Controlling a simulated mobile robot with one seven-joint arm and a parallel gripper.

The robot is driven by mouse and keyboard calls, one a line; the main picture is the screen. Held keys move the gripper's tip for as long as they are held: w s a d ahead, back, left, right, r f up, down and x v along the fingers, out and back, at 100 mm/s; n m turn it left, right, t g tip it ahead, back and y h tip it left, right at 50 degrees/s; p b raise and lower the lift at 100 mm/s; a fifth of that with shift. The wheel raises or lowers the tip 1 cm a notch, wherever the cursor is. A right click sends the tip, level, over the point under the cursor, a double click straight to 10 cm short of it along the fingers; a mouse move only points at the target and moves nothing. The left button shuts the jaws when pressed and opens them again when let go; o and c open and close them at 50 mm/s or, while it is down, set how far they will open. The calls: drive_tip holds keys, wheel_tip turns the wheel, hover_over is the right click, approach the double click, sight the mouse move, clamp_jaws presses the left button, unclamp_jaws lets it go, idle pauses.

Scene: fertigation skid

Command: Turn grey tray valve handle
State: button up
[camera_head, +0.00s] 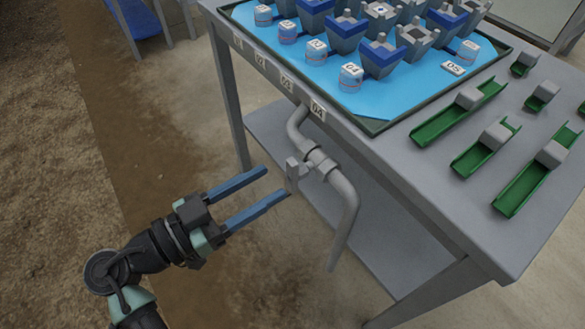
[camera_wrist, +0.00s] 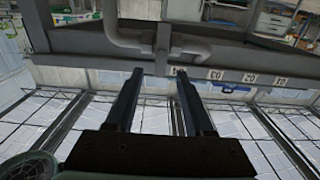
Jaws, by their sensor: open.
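The grey tray valve (camera_head: 319,163) sits on a grey bent pipe (camera_head: 347,200) under the table's edge, below the label 04. Its grey handle (camera_head: 292,173) is a short flat bar on the near side of the valve. In the wrist view the handle (camera_wrist: 162,50) shows at the top middle, in line with the gap between the fingertips. My gripper (camera_head: 277,181) is open and empty, its two blue fingers pointing at the handle. The fingertips (camera_wrist: 158,73) look close to the handle; I cannot tell whether it lies between them. No contact is clear.
The grey table (camera_head: 440,185) stands above and behind the valve, with a lower shelf (camera_head: 390,235) and legs. On top are a blue tray (camera_head: 386,106) of pots and jars, and green troughs (camera_head: 465,112). The floor left of the table is clear near my arm.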

sight(289, 171)
drive_tip(key=b+x, duration=0.1)
drive_tip(key=x, duration=0.5)
drive_tip(key=shift+w, duration=0.1)
drive_tip(key=shift+c, duration=0.3)
clamp_jaws()
